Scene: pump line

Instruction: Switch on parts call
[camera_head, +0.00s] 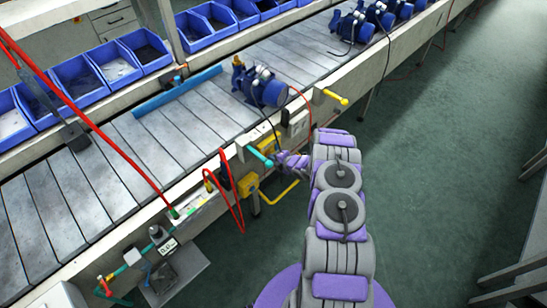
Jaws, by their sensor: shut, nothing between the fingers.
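No readable label marks a parts call switch, so I cannot tell which control it is. A lever with a teal handle (261,156) sticks out from the front rail of the line. A lever with a yellow handle (336,97) sticks out farther along the same rail. A small pale box with a dark face (298,123) sits on the rail between them. My gripper (283,158), purple and grey, is shut and empty just right of the teal handle's tip. I cannot tell if they touch. The arm hides part of the rail's lower side.
The slatted conveyor (180,130) carries a blue pump (262,87), with several more farther back. Blue bins (115,65) line its far side. Red hoses (235,195) and a yellow bracket (250,187) hang at the front. The green floor (430,130) to the right is open.

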